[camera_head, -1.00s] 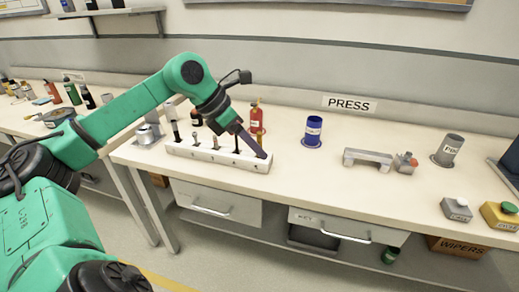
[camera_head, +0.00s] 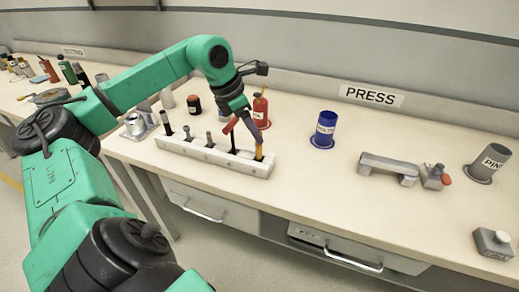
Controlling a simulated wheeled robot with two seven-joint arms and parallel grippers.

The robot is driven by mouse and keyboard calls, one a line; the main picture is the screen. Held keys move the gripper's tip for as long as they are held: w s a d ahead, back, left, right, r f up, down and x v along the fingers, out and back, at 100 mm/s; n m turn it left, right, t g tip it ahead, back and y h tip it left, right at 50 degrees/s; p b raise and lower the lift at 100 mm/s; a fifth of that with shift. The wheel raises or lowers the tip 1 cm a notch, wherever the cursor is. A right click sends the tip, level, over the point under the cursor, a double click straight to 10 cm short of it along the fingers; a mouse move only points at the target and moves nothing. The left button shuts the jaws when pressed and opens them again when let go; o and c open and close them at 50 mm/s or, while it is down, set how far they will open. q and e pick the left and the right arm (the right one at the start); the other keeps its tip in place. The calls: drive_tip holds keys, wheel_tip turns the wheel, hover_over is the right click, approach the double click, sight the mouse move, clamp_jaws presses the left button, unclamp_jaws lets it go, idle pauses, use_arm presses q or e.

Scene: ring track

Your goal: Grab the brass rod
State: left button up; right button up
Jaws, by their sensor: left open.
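The brass rod (camera_head: 259,152), a short yellow-orange piece, stands upright at the right end of a white rack (camera_head: 208,155) on the bench. My left gripper (camera_head: 245,132) is open above the right part of the rack. One dark finger comes down close to the top of the brass rod, and the other, reddish in the light, is to its left near a thin black rod (camera_head: 233,146). I cannot tell whether a finger touches the brass rod. Its lower end is hidden in the rack. My right gripper is not in view.
A blue cup (camera_head: 325,128), a grey handle-shaped block (camera_head: 388,167) and a grey cup (camera_head: 487,160) are to the right. Other rods (camera_head: 187,134) fill the rack's left part. The bench front is clear.

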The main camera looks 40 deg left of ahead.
sight(259, 151)
use_arm(q)
drive_tip(key=p+x, duration=0.1)
drive_tip(key=x, duration=0.6)
drive_tip(key=shift+s+d, duration=0.1)
drive_tip(key=shift+d, duration=0.1)
drive_tip(key=shift+f, duration=0.4)
clamp_jaws()
